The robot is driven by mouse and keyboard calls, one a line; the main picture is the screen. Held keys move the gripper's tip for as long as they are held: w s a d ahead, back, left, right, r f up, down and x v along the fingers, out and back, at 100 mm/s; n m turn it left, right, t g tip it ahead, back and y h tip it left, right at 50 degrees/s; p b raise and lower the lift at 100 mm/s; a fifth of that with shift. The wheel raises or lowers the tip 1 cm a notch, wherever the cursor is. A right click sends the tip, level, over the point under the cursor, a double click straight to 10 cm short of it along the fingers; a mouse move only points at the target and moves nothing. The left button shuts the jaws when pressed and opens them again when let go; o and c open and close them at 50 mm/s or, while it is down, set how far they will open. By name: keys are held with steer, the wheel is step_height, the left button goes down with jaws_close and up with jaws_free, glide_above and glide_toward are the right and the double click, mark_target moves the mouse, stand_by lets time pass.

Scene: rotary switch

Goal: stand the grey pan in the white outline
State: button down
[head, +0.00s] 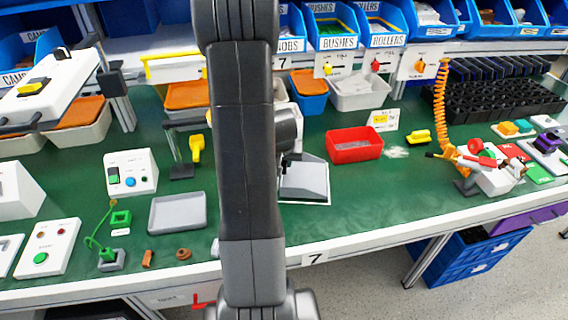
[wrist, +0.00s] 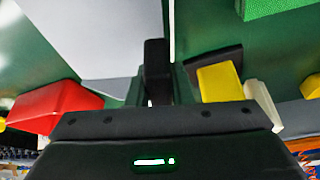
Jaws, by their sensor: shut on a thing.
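The grey pan (head: 306,178) is just right of my arm in the head view, its left part hidden behind the arm. In the wrist view the pan (wrist: 95,35) fills the upper left as a pale grey sheet. My gripper (wrist: 156,62) is shut at the pan's edge; its fingers show dark and narrow, and the exact grip is hard to see. A white outline (head: 305,203) shows along the pan's near side on the green bench. One white line (wrist: 171,35) also runs beside the fingers in the wrist view. I cannot tell whether the pan touches the bench.
A red bin (head: 354,145) stands to the right, with pale scattered bits (head: 397,152) and a yellow brush-like block (head: 419,136) beyond it. A yellow scoop-like piece (head: 196,149) and dark stand (head: 181,170) are left of my arm. A grey tray (head: 177,213) lies nearer left.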

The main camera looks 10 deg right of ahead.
steer(key=shift+f, duration=0.35)
steer(key=shift+f, duration=0.1)
steer(key=c, duration=1.3)
jaws_free()
steer(key=shift+r, duration=0.3)
steer(key=v, duration=1.1)
steer(key=shift+s+r, duration=0.2)
steer(key=shift+r, duration=0.15)
